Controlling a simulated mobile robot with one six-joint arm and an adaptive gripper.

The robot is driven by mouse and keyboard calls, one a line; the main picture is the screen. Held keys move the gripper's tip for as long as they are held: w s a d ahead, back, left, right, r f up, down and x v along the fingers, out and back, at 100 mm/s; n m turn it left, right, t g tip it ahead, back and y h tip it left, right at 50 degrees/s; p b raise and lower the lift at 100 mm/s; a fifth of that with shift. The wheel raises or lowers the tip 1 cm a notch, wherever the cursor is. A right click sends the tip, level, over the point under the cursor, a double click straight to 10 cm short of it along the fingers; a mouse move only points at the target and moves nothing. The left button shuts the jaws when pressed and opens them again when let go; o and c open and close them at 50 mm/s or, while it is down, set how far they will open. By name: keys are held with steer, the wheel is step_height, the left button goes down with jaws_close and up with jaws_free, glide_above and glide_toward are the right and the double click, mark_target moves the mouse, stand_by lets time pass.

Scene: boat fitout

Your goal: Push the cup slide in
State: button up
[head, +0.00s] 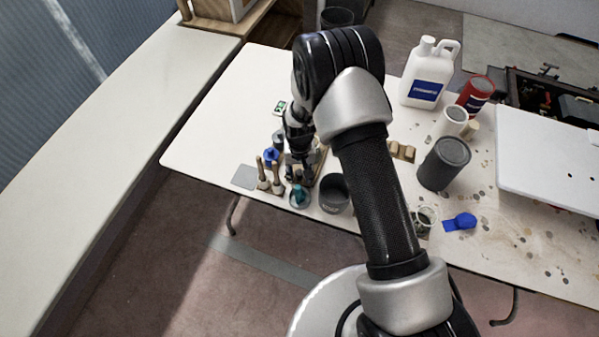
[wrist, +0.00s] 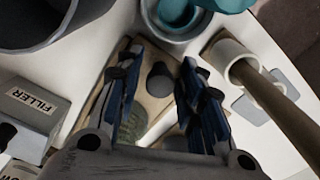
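My gripper (wrist: 162,58) is open in the wrist view, its two dark blue fingers spread apart. Between them is a dark grey rounded knob (wrist: 160,79) on a light wooden board (wrist: 153,103); I see a gap on each side of the knob. I cannot tell for certain which part is the cup slide. In the head view my gripper (head: 303,176) points down over the crowded left part of the table, and my arm hides much of the board. A cup with a teal object (wrist: 178,12) stands just beyond the fingertips; it also shows in the head view (head: 299,196).
A dark grey pot (head: 335,194) stands close right of my gripper. Wooden-handled tools (head: 263,172) stand to its left, beside a flat grey plate (head: 243,177). A filler box (wrist: 34,112) is near the left finger. The white table (head: 205,150) is clear at far left.

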jaws_close()
stand_by(0.3)
